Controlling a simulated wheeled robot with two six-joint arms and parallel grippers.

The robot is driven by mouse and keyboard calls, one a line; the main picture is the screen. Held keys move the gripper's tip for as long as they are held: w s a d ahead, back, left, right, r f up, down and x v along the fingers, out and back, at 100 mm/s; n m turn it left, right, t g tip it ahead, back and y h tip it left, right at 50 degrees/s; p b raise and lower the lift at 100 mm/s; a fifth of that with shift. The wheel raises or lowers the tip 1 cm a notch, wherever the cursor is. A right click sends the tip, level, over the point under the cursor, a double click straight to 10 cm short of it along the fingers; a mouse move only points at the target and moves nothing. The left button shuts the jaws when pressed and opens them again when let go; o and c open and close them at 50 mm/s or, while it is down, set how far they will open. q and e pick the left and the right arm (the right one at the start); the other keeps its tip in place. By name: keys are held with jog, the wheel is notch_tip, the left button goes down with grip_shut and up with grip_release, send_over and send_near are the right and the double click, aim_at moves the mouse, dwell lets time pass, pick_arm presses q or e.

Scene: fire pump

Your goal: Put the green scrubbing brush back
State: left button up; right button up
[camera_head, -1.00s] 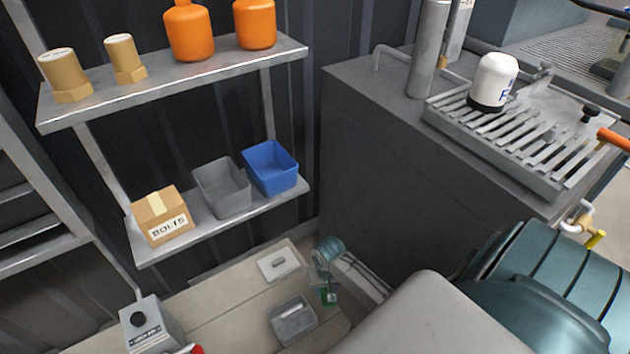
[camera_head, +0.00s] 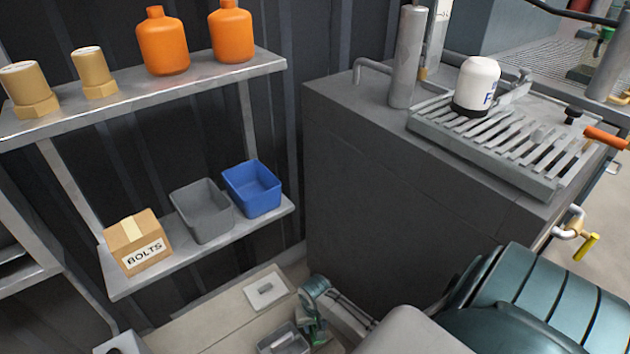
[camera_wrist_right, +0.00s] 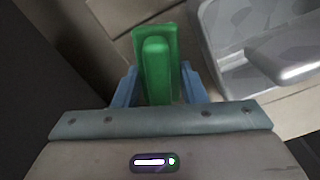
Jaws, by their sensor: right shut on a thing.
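The green scrubbing brush (camera_wrist_right: 155,65) is between the two blue fingers of my right gripper (camera_wrist_right: 158,88) in the right wrist view, and the gripper is shut on it. In the head view my right gripper (camera_head: 316,318) is at the bottom centre, above the low pale surface, with the green brush (camera_head: 321,338) small and partly hidden at its tip. A grey open tray (camera_head: 270,344) is just left of it. The tray (camera_wrist_right: 215,45) also shows at the right of the wrist view, apart from the brush. My left gripper is not in view.
The lower shelf holds a BOLTS box (camera_head: 137,242), a grey bin (camera_head: 203,212) and a blue bin (camera_head: 252,190). A dark grey cabinet (camera_head: 370,200) stands close behind and right of my right arm.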

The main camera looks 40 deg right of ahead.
jog(key=shift+f, duration=0.55)
jog(key=shift+f, duration=0.15)
jog(key=o, duration=0.9)
jog(key=shift+o, duration=0.2)
